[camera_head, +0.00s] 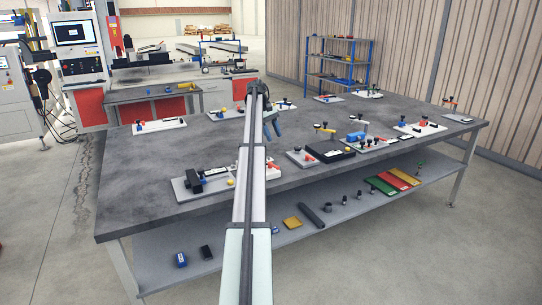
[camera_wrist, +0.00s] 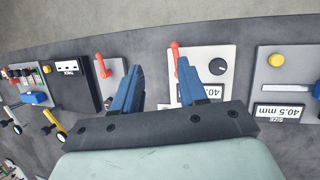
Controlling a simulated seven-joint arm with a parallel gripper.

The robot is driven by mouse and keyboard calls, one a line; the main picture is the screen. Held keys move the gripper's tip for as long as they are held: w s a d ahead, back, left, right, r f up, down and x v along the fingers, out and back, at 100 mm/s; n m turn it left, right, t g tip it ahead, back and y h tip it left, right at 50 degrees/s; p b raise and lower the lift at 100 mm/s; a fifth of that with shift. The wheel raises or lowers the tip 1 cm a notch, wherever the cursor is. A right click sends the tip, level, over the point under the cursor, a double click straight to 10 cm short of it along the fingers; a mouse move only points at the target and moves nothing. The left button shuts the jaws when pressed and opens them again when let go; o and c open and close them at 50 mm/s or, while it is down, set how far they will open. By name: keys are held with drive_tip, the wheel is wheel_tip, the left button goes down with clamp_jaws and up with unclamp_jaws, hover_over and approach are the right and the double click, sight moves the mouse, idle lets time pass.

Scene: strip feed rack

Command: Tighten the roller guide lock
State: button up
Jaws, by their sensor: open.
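In the wrist view my gripper (camera_wrist: 162,66) is open and empty, its two blue fingers apart. A red lever (camera_wrist: 176,56) on a white plate (camera_wrist: 228,52) shows between the fingertips, close to the right finger. This plate also carries a black round knob (camera_wrist: 214,66) and a display reading 40.5 mm upside down, partly covered by the gripper. I cannot read a label naming the roller guide lock. In the head view my gripper (camera_head: 271,122) is above the table; my arm hides part of the white plate (camera_head: 273,175).
A second red lever (camera_wrist: 101,66) stands on a grey plate left of the fingers. A plate with a yellow knob (camera_wrist: 276,60) and a 40.5 mm display lies at right. Several other fixtures stand on the grey table (camera_head: 125,200). Bare tabletop lies behind the front row.

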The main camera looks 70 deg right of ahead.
sight(275, 166)
drive_tip(key=s+a+t, duration=0.1)
drive_tip(key=s+a, duration=0.1)
drive_tip(key=a, duration=0.2)
drive_tip(key=d+f+h, duration=0.1)
drive_tip(key=f, duration=0.3)
drive_tip(key=d+f+t+h, duration=0.1)
drive_tip(key=f, duration=0.4)
drive_tip(key=w+d+f+n+t, duration=0.1)
drive_tip(key=f, duration=0.4)
drive_tip(key=shift+d+f+h, duration=0.15)
drive_tip(key=shift+d+h, duration=0.1)
drive_tip(key=shift+h, duration=0.15)
clamp_jaws()
